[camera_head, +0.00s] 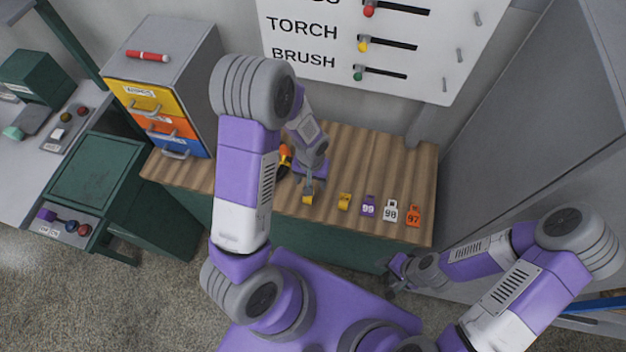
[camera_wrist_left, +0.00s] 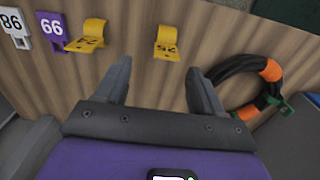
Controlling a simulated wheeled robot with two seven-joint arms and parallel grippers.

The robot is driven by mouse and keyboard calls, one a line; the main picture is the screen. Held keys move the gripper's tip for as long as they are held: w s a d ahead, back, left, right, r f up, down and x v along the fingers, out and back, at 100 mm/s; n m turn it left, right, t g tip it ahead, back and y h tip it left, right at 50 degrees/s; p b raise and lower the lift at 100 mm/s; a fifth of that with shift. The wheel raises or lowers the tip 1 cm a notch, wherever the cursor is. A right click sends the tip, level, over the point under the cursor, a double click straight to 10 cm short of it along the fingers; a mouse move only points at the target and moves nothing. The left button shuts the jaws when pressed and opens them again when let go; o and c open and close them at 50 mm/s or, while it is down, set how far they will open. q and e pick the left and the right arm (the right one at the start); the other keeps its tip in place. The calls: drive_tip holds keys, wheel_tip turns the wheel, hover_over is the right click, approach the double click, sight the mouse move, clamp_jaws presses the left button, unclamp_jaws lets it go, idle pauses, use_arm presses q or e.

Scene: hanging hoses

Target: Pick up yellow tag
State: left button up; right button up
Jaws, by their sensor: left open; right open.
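Two yellow tags stand on the wooden bench. One yellow tag (camera_head: 308,199) is right by the tips of my left gripper (camera_head: 308,186); the other yellow tag (camera_head: 344,202) is to its right. In the left wrist view, the nearer yellow tag (camera_wrist_left: 168,43) is just beyond the spread fingers of my left gripper (camera_wrist_left: 160,68), roughly in line with the gap. The other yellow tag (camera_wrist_left: 86,36) is to the left. My left gripper is open and empty. My right gripper (camera_head: 392,286) is open and low beside the bench front, away from the tags.
A black hose coil with orange bands (camera_wrist_left: 235,68) lies close to the left gripper. A drawer cabinet (camera_head: 162,75) stands left.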

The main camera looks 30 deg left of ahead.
use_arm(q)
drive_tip(key=f, duration=0.2)
drive_tip(key=shift+s+a+f, duration=0.15)
drive_tip(key=shift+s+f, duration=0.1)
drive_tip(key=shift+f, duration=0.05)
drive_tip(key=shift+a+f, duration=0.15)
drive_tip(key=shift+f, duration=1.05)
drive_tip(key=shift+a+f, duration=0.1)
drive_tip(key=shift+f, duration=1.05)
drive_tip(key=c, duration=1.1)
drive_tip(key=shift+r, duration=0.1)
wheel_tip(320, 180, up, 10)
drive_tip(key=shift+f, duration=0.1)
